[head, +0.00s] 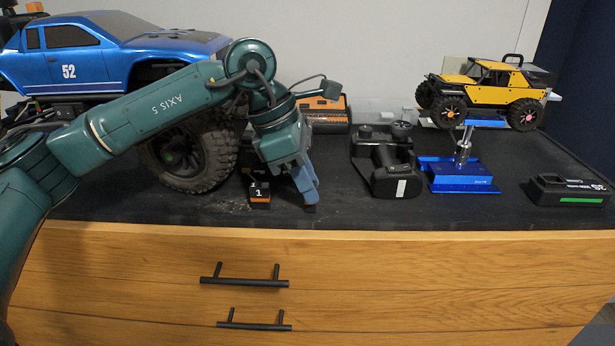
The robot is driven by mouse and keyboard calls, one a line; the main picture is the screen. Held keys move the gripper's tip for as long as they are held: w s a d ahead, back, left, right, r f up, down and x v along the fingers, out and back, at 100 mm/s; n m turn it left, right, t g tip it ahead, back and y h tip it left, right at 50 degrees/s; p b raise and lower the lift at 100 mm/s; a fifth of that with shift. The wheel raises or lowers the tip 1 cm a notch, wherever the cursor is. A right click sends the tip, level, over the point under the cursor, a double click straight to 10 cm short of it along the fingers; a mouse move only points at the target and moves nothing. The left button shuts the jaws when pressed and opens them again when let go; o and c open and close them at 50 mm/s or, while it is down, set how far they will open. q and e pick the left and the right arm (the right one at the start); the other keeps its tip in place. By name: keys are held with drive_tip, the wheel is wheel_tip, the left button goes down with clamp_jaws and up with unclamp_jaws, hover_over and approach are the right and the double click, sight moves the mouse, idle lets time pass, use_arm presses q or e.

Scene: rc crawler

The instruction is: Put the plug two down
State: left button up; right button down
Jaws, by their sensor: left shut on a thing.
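My left gripper (306,192) reaches down from the left arm to just above the front part of the black mat (450,213). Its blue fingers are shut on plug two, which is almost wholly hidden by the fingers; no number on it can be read. A small dark bit shows at the fingertips, and I cannot tell whether it touches the mat. A black and orange plug marked 1 (259,194) stands on the mat just left of the gripper. My right gripper is not in view.
A blue truck (100,60) with a big loose-looking wheel (187,155) fills the left. A black drill (388,170), a blue stand (462,176), a battery (568,190) and a yellow crawler (488,90) are to the right. An orange case (325,115) lies behind the gripper.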

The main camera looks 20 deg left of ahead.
use_arm(q)
drive_tip(key=shift+f, duration=0.1)
drive_tip(key=o, duration=0.9)
drive_tip(key=shift+o, duration=0.2)
drive_tip(key=shift+r, duration=0.35)
drive_tip(key=v, duration=1.1)
drive_tip(key=shift+r, duration=0.35)
drive_tip(key=shift+a, duration=0.1)
